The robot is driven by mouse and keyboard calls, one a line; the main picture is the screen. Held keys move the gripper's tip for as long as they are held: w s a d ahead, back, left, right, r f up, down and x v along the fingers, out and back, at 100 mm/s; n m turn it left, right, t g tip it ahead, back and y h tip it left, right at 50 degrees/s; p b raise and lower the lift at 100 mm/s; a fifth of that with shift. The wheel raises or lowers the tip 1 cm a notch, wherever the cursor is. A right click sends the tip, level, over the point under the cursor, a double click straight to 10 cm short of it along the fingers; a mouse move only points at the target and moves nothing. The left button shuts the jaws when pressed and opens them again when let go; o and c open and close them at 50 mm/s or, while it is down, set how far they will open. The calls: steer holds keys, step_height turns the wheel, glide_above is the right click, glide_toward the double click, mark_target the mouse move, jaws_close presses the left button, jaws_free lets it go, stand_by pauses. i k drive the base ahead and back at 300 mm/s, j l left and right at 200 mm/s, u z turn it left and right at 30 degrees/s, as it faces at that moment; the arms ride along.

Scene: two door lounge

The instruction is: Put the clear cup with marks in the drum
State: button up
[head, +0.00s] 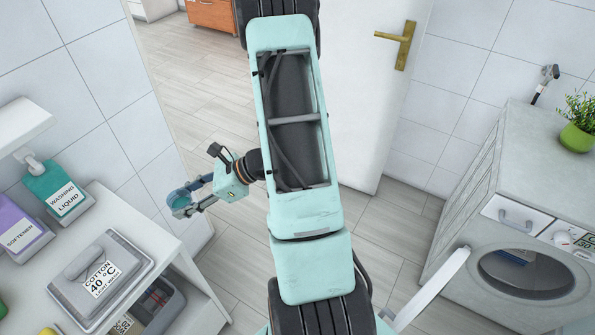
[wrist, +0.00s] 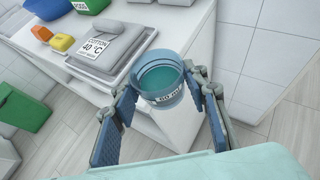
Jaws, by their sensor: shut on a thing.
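My gripper (head: 189,203) is shut on the clear cup with marks (head: 178,199), beside the white shelf unit at the left of the head view. In the wrist view the cup (wrist: 160,85) sits between the fingers of my gripper (wrist: 166,112). It holds teal liquid and has a label reading about 60 ml. The cup looks roughly upright. The washing machine (head: 462,236) stands at the right of the head view. Its round door (head: 437,287) is swung open, and the drum (head: 524,272) shows as a dark round opening with something bluish inside.
A potted plant (head: 578,128) stands on the machine. Floor between shelf and machine is free. A white room door (head: 362,120) is behind.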

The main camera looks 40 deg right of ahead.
mark_target(505, 273)
steer(key=k, duration=0.45)
steer(key=z, duration=0.45)
steer(key=k+z, duration=0.1)
steer(key=z, duration=0.4)
steer(key=l+z, duration=0.1)
steer(key=z, duration=0.8)
steer(key=k+l, duration=0.1)
steer(key=l, duration=1)
steer(key=k+l, duration=0.1)
steer(key=l, duration=1)
steer(key=z, duration=0.05)
